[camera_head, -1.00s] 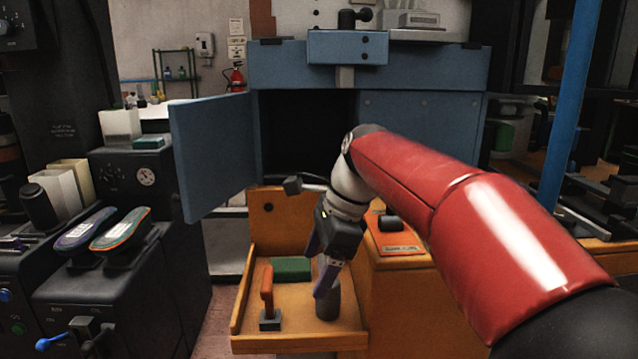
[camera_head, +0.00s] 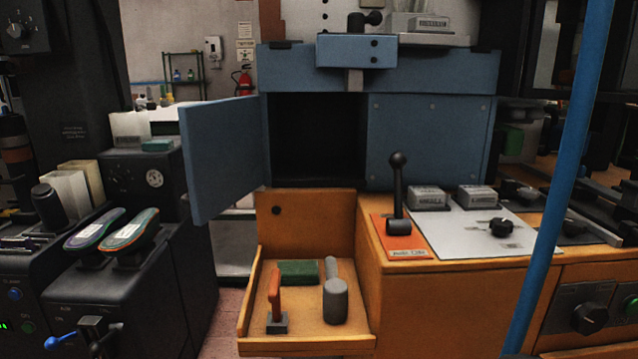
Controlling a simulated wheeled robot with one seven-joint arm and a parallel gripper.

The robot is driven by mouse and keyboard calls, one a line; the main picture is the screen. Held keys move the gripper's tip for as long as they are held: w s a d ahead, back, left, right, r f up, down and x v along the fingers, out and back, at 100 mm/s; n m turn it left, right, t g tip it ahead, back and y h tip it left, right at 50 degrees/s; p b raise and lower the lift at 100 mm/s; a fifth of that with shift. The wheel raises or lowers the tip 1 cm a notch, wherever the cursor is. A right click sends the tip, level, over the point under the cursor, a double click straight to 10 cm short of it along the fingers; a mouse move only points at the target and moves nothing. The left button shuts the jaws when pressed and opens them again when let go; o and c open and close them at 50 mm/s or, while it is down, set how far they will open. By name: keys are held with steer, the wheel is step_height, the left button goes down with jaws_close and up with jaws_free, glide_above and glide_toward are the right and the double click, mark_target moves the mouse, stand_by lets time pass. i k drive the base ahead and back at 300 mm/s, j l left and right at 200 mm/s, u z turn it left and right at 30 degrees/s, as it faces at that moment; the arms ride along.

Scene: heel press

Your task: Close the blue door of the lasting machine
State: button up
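The blue door (camera_head: 223,155) of the lasting machine stands open. It is swung out to the left, with its hinge side at the left edge of the dark opening (camera_head: 318,137). The machine's blue body (camera_head: 430,143) is to the right of the opening. My gripper and arm do not show in the head view now, so I cannot see where the gripper is or what it holds.
An orange tray (camera_head: 252,335) below the opening holds a grey mallet (camera_head: 335,299), an orange-handled tool (camera_head: 276,300) and a green block (camera_head: 298,272). A black lever (camera_head: 398,190) stands on the orange counter. Two shoe soles (camera_head: 130,230) sit left of the door. A blue pole (camera_head: 560,180) rises at right.

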mark_target(221, 138)
steer(key=j+z, duration=0.1)
steer(key=j, duration=0.6)
steer(key=k+j+z, duration=0.1)
steer(key=j, duration=0.6)
steer(key=i+j, duration=0.15)
steer(key=j, duration=0.15)
steer(key=i+j+z, duration=0.15)
steer(key=j, duration=0.2)
steer(key=i+j, duration=0.15)
steer(key=j, duration=0.2)
